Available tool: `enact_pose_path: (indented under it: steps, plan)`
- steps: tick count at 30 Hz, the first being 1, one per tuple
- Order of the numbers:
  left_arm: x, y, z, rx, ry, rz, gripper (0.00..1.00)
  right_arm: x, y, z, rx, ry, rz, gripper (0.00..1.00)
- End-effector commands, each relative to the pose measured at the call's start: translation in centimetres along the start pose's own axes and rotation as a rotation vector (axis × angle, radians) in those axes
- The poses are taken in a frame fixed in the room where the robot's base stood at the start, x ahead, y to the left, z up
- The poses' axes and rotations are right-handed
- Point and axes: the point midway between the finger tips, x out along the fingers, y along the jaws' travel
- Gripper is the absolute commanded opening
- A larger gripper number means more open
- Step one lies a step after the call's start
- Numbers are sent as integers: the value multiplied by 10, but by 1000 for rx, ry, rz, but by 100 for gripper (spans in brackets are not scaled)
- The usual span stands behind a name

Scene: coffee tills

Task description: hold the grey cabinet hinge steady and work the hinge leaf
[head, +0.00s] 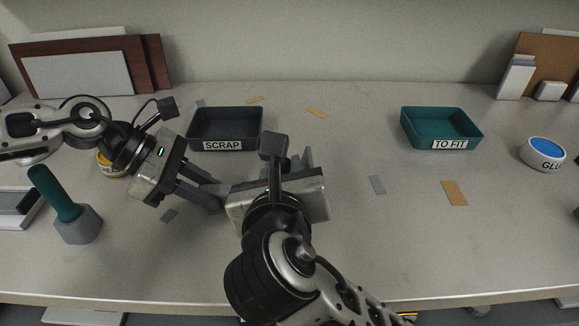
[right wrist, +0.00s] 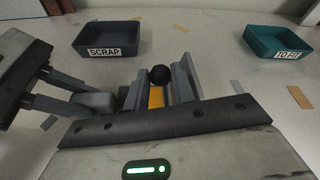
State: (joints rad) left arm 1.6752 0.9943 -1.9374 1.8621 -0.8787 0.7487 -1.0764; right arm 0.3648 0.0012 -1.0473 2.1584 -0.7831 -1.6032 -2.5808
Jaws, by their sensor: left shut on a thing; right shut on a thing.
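The grey cabinet hinge shows in the right wrist view as a grey block (right wrist: 97,101), with my left gripper's two fingers closed on it from the left. In the head view my left gripper (head: 210,192) reaches in low over the bench, left of my right gripper (head: 287,168). In the right wrist view my right gripper (right wrist: 158,88) has its fingers around a narrow orange-yellow piece (right wrist: 156,97) with a black round knob (right wrist: 160,75) at its far end. I cannot tell how this piece joins the grey block. In the head view my right gripper's body hides the grip.
Behind are a dark SCRAP tray (head: 225,123) and, to the right, a teal TO FIT tray (head: 440,128). A GLUE tub (head: 543,155) stands far right. A teal-handled tool (head: 62,200) stands left. Loose grey (head: 377,185) and orange (head: 454,193) pieces lie on the mostly clear right side.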

Motion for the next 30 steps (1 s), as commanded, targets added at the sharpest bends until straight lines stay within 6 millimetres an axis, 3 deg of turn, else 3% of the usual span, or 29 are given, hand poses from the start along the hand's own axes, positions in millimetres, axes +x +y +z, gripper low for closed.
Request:
enact_pose_path:
  steps: [5,6,9,19,30]
  plan:
    - [0,1,0,-1,-2,5,0,-1,2,-1,-1,3,6,12]
    - [0,1,0,-1,-2,5,0,-1,2,-1,-1,3,6,27]
    - [0,1,0,-1,-2,4,0,-1,2,-1,-1,4,6,50]
    - [0,1,0,0,-1,3,0,-8,2,-1,-1,1,4,50]
    - [0,1,0,0,-1,3,0,-66,2,-1,1,3,8,50]
